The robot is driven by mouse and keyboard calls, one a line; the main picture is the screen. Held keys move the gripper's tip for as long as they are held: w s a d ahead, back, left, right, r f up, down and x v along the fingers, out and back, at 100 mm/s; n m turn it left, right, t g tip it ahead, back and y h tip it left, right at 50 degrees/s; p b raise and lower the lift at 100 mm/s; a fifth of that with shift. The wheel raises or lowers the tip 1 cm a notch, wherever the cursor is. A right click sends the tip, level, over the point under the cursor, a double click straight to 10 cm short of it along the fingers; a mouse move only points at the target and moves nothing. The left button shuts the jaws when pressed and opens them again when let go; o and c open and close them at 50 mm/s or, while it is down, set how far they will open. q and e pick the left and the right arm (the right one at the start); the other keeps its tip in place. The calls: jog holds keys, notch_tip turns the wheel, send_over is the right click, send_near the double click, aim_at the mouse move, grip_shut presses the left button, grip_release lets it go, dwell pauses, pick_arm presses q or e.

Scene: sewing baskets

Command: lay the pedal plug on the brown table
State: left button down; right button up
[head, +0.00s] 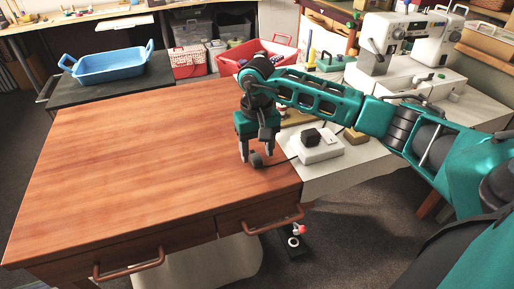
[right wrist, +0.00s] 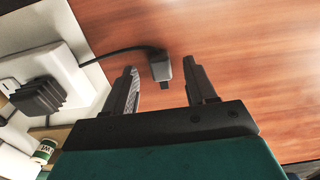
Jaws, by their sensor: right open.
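The pedal plug (head: 256,160) is a small dark plug at the right edge of the brown table (head: 130,150). It appears to rest on the wood, though any small gap beneath it is hard to judge. In the right wrist view the plug (right wrist: 161,69) shows between the tips of my open right gripper (right wrist: 160,75), apart from both fingers. Its black cable runs left there towards a white block. In the head view my right gripper (head: 257,153) points down just over the plug. My left gripper is not in view.
A white power block (head: 317,145) with a black adapter (head: 311,137) lies on the pale table at right, beside the brown table. A sewing machine (head: 405,45) stands behind it. A blue tray (head: 107,65) and red basket (head: 258,52) are behind. Most of the brown table is bare.

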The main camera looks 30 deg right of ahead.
notch_tip(320, 180, up, 13)
jog(key=p, duration=0.1)
jog(key=shift+p, duration=0.35)
dwell(0.3)
jog(key=shift+f, duration=0.1)
